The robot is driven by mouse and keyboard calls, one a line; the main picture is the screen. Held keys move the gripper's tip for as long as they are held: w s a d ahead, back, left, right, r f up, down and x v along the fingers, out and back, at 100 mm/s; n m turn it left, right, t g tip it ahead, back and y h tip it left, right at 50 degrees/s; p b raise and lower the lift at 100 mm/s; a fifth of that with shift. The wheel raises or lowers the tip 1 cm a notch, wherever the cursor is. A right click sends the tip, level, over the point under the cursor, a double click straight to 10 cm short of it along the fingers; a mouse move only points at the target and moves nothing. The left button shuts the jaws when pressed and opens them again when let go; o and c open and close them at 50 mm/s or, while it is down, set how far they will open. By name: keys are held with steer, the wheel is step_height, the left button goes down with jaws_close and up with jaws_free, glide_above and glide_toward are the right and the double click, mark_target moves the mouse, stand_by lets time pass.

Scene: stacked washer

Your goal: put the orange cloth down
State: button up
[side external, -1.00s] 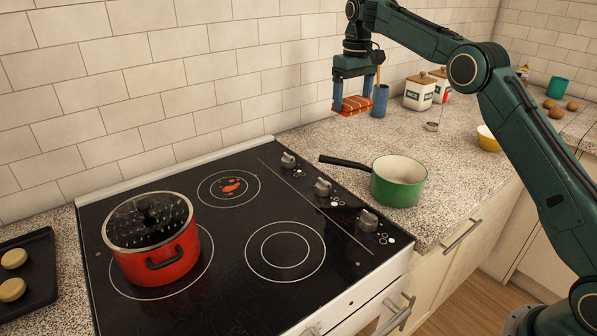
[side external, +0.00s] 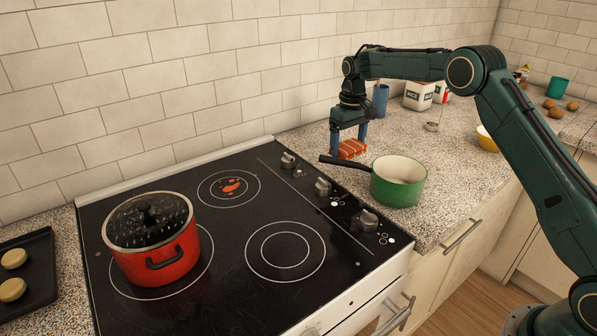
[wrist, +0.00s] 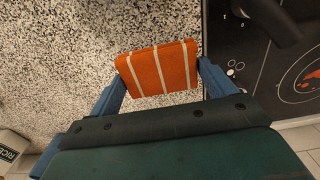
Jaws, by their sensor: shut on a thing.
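The orange cloth (side external: 352,149) is a folded block with pale stripes. My gripper (side external: 349,148) is shut on it, with a blue finger at each end, low over the speckled counter (side external: 300,138) behind the green pot's handle. In the wrist view the cloth (wrist: 160,70) sits between the two fingertips of my gripper (wrist: 158,77), with the counter (wrist: 60,50) around it. I cannot tell whether the cloth touches the counter.
The green pot (side external: 398,182) stands just in front, its black handle (side external: 345,163) reaching toward the cloth. The stove (side external: 240,225) with a red pot (side external: 155,255) is at left. A blue cup (side external: 380,98) and canisters (side external: 418,95) stand behind.

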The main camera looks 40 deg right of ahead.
mark_target(348, 145)
steer(key=shift+f, duration=0.15)
steer(key=shift+f, duration=2)
steer(key=shift+f, duration=0.1)
steer(key=o, duration=0.9)
steer(key=shift+o, duration=0.2)
step_height(348, 145, up, 12)
steer(key=shift+f, duration=0.2)
steer(key=shift+r, duration=0.35)
